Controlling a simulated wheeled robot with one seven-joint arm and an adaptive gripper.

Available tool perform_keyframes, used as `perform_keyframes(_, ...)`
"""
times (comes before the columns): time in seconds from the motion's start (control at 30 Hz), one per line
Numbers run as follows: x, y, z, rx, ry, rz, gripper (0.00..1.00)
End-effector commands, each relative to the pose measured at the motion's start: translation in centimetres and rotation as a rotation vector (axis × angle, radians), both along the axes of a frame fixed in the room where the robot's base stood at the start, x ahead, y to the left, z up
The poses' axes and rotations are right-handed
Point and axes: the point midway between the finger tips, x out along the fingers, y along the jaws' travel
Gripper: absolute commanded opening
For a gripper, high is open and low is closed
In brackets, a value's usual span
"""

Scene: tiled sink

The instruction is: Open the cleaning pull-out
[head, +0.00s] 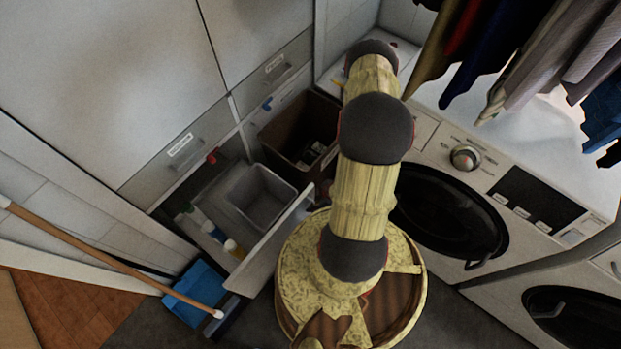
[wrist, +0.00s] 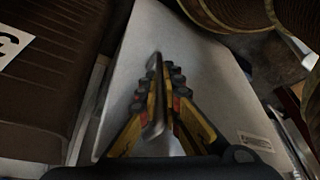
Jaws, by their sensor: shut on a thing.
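A low pull-out (head: 265,248) stands open in the head view, with a pale front, a grey bucket (head: 258,195) and several bottles (head: 215,232) inside. Beside it is another open space with a brown bin (head: 298,125). In the wrist view my gripper (wrist: 157,85) is shut on a slim metal handle (wrist: 158,125) against a pale front panel (wrist: 200,70). A dark brown ribbed surface (wrist: 50,75) lies left of that panel. The gripper is hidden behind my arm in the head view, and I cannot tell for certain which front it holds.
A washing machine (head: 450,215) stands at the right, with clothes (head: 535,45) hanging above. A wooden-handled broom (head: 110,262) and a blue dustpan (head: 198,290) are at lower left. Tall pale cabinets (head: 100,85) rise at the left. Grey floor is clear at the front.

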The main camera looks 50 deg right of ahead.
Motion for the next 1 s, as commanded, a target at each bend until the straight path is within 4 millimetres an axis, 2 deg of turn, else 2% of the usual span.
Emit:
perform_keyframes(0.43, -0.1, -0.2, 0.1, -0.003, -0.002, 0.000, 0.00)
perform_keyframes(0.47, -0.1, -0.2, 0.1, -0.003, -0.002, 0.000, 0.08)
perform_keyframes(0.6, -0.1, -0.1, 0.1, -0.003, -0.002, 0.000, 0.15)
perform_keyframes(0.87, -0.1, -0.1, 0.1, -0.001, -0.001, 0.000, 0.15)
perform_keyframes(1.0, -0.4, -0.4, 1.1, -0.002, -0.003, 0.000, 0.15)
